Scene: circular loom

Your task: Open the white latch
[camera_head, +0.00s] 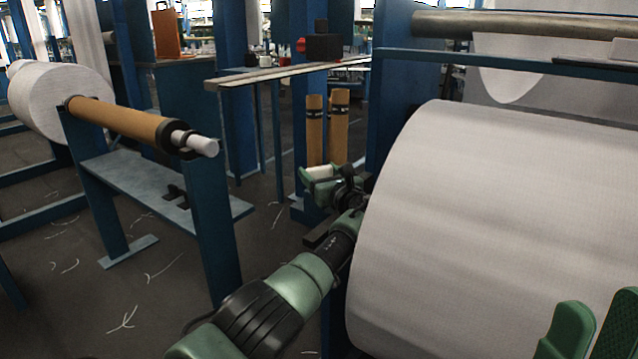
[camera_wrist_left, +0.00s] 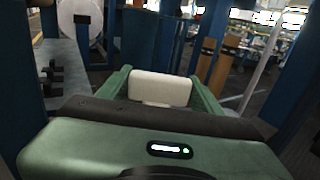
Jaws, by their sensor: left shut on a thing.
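The white latch (camera_wrist_left: 160,88) shows in the left wrist view as a pale rounded block between the two green fingers of my left gripper (camera_wrist_left: 158,92). The fingers lie against its two sides, and the gripper is shut on it. In the head view my left gripper (camera_head: 322,180) reaches past the left end of the big white roll, with a small white piece between its fingers. What the latch is mounted on is hidden. My right gripper (camera_head: 594,328) shows only as two green fingers at the bottom right corner, slightly apart with nothing seen between them.
The large white fabric roll (camera_head: 500,220) fills the right side, close beside my left arm. A blue frame (camera_head: 215,235) carrying a brown roller (camera_head: 120,122) stands at the left. Two brown tubes (camera_head: 314,130) stand behind the gripper. Dark floor lies between.

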